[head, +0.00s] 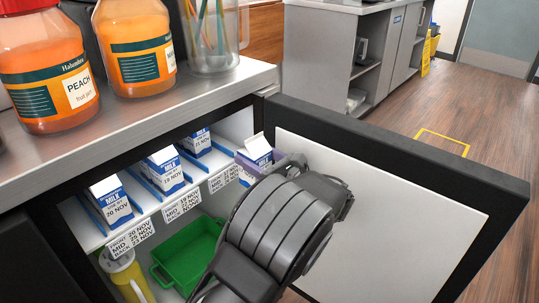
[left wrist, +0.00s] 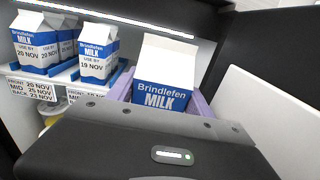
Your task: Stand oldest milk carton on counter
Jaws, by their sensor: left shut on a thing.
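My left gripper (head: 262,168) is shut on a white-and-blue milk carton (head: 256,149), its purple fingers on either side. The held carton is roughly upright, just out from the right end of the fridge shelf, beside the open door. In the left wrist view the held carton (left wrist: 165,85) reads "Brindlefen MILK"; its date is hidden behind the gripper body. Other milk cartons stand in blue-divided lanes: 20 NOV (head: 113,204), 19 NOV (head: 167,173) and, it seems, 21 NOV (head: 197,142). The counter (head: 150,115) is above the fridge. My right gripper is not in view.
The fridge door (head: 390,205) stands open at right. Date labels (head: 182,205) hang on the shelf edge. A green bin (head: 190,255) and a yellow bottle (head: 128,278) are below. Peach jars (head: 45,70) and a clear straw holder (head: 212,40) stand on the counter; its front strip is clear.

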